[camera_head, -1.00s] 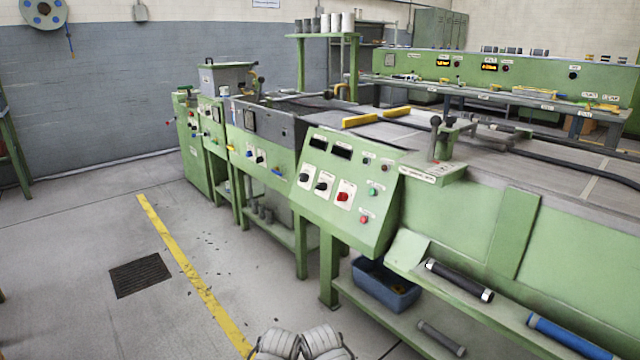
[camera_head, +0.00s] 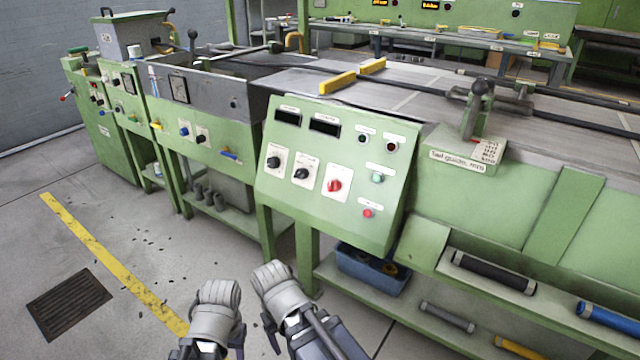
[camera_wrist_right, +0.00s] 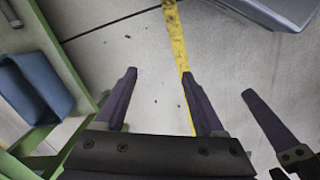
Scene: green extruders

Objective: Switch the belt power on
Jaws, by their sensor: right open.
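The green control panel (camera_head: 325,215) stands at the middle of the head view, its sloped face toward me. It carries a red knob on a white plate (camera_head: 334,186), two black knobs, a green button (camera_head: 377,177), a red button (camera_head: 367,213) and two dark displays. Its small labels are too fine to read, so which control is the belt power is unclear. My right gripper (camera_wrist_right: 160,73) is open and empty above the floor, clear of the panel. Part of my left gripper (camera_wrist_right: 268,118) shows at the right of the wrist view; its opening is unclear. Both arms are low in the head view.
A blue bin (camera_head: 372,271) and rollers sit on the shelf under the machine. A block with a lever and a guide label (camera_head: 462,156) stands right of the panel. The floor before the panel is open, with a yellow line (camera_head: 105,255) and a grate (camera_head: 70,303).

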